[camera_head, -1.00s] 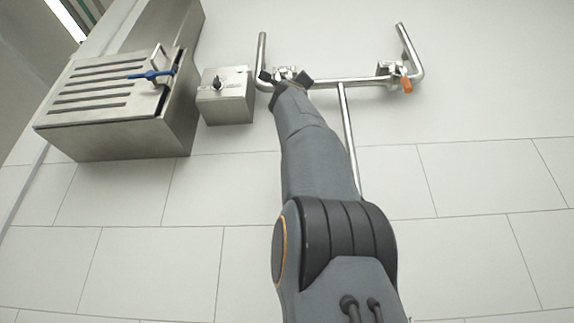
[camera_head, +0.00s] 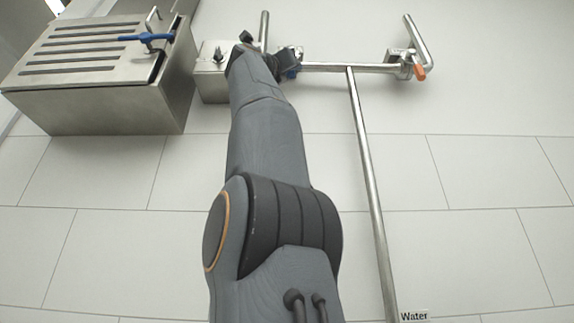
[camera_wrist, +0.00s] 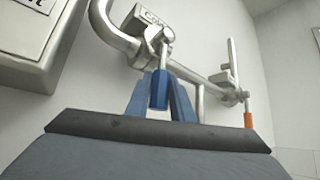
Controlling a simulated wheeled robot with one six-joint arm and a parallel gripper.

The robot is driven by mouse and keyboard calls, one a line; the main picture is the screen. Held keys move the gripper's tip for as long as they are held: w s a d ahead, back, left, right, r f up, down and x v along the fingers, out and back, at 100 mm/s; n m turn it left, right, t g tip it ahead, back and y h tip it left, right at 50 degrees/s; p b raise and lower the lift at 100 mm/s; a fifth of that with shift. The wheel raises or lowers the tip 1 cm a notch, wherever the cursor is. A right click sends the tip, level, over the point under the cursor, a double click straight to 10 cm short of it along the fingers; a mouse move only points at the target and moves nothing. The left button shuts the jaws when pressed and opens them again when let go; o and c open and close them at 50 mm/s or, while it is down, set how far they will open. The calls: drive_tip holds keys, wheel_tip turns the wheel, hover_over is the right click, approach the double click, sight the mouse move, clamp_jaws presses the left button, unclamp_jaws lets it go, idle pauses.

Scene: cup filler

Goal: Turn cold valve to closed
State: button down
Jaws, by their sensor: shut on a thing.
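The cold valve (camera_wrist: 165,38) sits on a steel pipe in the wrist view, beside a partly readable label. Its lever ends in a blue handle (camera_wrist: 158,90) that hangs down toward the camera. My gripper (camera_wrist: 160,100) has a finger on each side of the blue handle and is shut on it.
A second valve with an orange handle (camera_head: 420,72) is on the right of the pipe (camera_head: 330,67). A steel box with a knob (camera_head: 212,75) is close left of my gripper. A larger slatted steel cabinet (camera_head: 120,105) with a blue lever (camera_head: 146,37) stands farther left.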

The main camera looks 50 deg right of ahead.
drive_tip(key=shift+w, duration=0.1)
drive_tip(key=c, duration=1.6)
unclamp_jaws()
drive_tip(key=shift+o, duration=0.2)
drive_tip(key=shift+a+f, duration=0.1)
drive_tip(key=b+v, duration=0.6)
drive_tip(key=v, duration=0.1)
drive_tip(key=shift+a+f, duration=0.2)
drive_tip(key=shift+a, duration=0.1)
